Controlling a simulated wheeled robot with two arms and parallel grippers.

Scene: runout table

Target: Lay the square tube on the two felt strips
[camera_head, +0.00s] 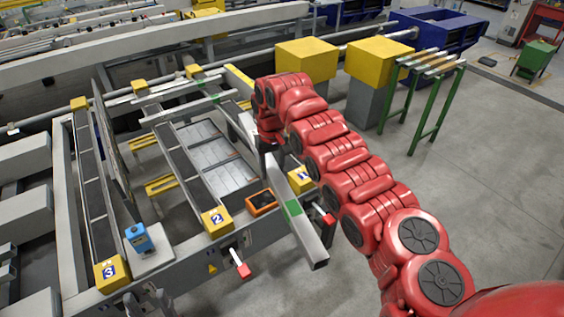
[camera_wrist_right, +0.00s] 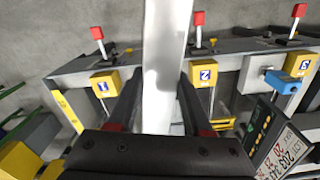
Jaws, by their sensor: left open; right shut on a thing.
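The square tube (camera_head: 306,229) is a light grey metal bar with a green band, and it also shows in the wrist view (camera_wrist_right: 166,60). My right gripper (camera_head: 267,152) is shut on it, with a finger on each side in the wrist view (camera_wrist_right: 158,103). The tube's near end juts past the table's front edge. Long beams with dark top strips, which look like felt, run back from yellow blocks: one at block 3 (camera_head: 92,195) and one at block 2 (camera_head: 183,167). My left gripper (camera_head: 146,302) is open at the bottom edge, partly cut off.
Similar tubes (camera_head: 190,107) lie across the beams' far ends. A blue device (camera_head: 138,237) and an orange-rimmed box (camera_head: 262,202) sit near the front. Red-knobbed levers (camera_head: 242,269) stick out there. Yellow-topped blocks (camera_head: 306,51) and a green-legged stand (camera_head: 428,100) stand beyond.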

